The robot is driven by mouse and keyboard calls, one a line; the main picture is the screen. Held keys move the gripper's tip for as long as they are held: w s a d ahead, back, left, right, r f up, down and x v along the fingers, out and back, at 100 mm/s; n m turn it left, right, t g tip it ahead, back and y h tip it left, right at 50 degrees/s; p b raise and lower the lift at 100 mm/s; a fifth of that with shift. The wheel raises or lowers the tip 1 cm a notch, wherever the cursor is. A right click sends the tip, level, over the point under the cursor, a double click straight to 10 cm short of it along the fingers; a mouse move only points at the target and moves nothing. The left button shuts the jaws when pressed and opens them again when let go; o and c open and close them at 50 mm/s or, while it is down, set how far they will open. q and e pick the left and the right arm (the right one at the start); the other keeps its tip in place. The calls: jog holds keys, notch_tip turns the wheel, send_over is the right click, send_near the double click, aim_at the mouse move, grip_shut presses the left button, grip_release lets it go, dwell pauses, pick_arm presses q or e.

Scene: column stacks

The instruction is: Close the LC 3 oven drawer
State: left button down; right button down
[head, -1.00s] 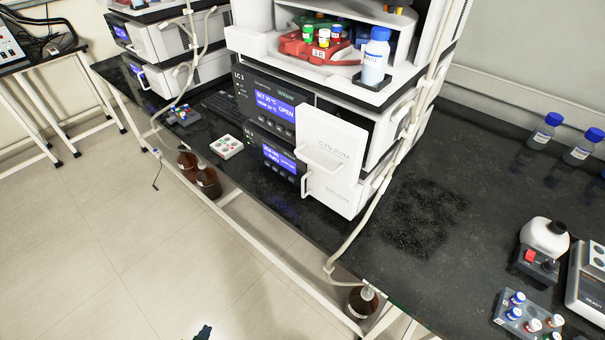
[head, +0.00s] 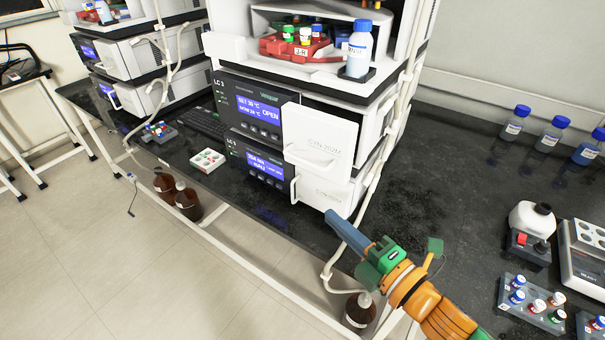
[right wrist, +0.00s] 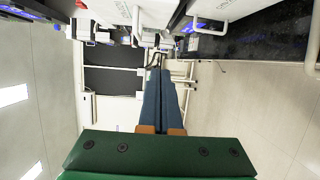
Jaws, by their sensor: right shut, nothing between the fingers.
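The LC 3 oven drawer (head: 322,133) is the upper white front with a bar handle, marked CYN-202M. It stands pulled out from its unit, whose blue display (head: 258,108) reads OPEN. A second LC 3 unit with a white front (head: 325,190) and its own handle sits directly below. My right gripper (head: 334,217) is shut and empty, in front of and below the drawer, apart from it, near the bench's front edge. Its blue fingers lie together in the right wrist view (right wrist: 160,76). White fronts with handles show at the top there. My left gripper is not in view.
A red vial tray (head: 290,47) and a blue-capped bottle (head: 359,50) stand on the shelf above. A pale tube (head: 372,180) hangs along the stack's right side. Vial racks (head: 530,302) and a white-topped mixer (head: 531,218) stand at right. The black bench (head: 440,200) between is clear.

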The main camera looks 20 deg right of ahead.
jog(key=w+a+r+n+y+p, duration=0.2)
jog(key=w+r+n, duration=0.1)
jog(key=w, duration=0.7)
jog(key=shift+w+a+r, duration=0.2)
jog(key=shift+w+a, duration=0.2)
jog(key=shift+a, duration=0.1)
